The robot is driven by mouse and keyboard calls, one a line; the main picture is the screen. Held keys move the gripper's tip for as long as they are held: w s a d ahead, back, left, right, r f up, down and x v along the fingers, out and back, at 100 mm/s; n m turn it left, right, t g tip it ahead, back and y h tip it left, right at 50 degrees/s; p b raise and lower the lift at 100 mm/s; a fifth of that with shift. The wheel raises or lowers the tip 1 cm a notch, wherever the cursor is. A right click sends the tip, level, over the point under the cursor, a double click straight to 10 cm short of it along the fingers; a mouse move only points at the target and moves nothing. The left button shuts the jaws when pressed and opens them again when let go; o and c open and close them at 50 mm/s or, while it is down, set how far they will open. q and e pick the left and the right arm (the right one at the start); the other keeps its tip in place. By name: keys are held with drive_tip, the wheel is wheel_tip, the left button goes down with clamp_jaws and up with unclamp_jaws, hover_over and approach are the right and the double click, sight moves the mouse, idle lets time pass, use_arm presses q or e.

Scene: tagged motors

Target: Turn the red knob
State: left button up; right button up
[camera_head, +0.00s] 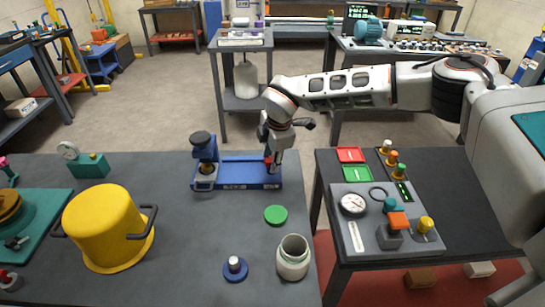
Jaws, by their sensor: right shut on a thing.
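The red knob (267,159) shows only as a small patch of red at the right end of a blue fixture (238,173) on the left table. My right gripper (273,163) comes down onto it from above and is shut on it. Its fingers hide most of the knob, so the knob's turn angle cannot be seen. My left gripper is not in view.
A blue post with a dark top (204,146) stands at the fixture's left end. A green disc (276,214), a pale jar (293,257) and a yellow pot (108,228) are nearby. A control panel (386,238) is on the right table, across a gap.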

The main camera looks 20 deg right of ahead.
drive_tip(key=n+y, duration=0.1)
drive_tip(key=n, duration=0.2)
drive_tip(key=n+p, duration=0.1)
drive_tip(key=n, duration=0.2)
drive_tip(key=shift+w+d+n+g+y, duration=0.1)
drive_tip(key=shift+d+n+g+y, duration=0.05)
drive_tip(key=shift+n+g+y, duration=0.2)
drive_tip(key=n+g+y, duration=0.1)
drive_tip(key=n, duration=0.3)
drive_tip(key=o, duration=1)
drive_tip(key=shift+c, duration=0.2)
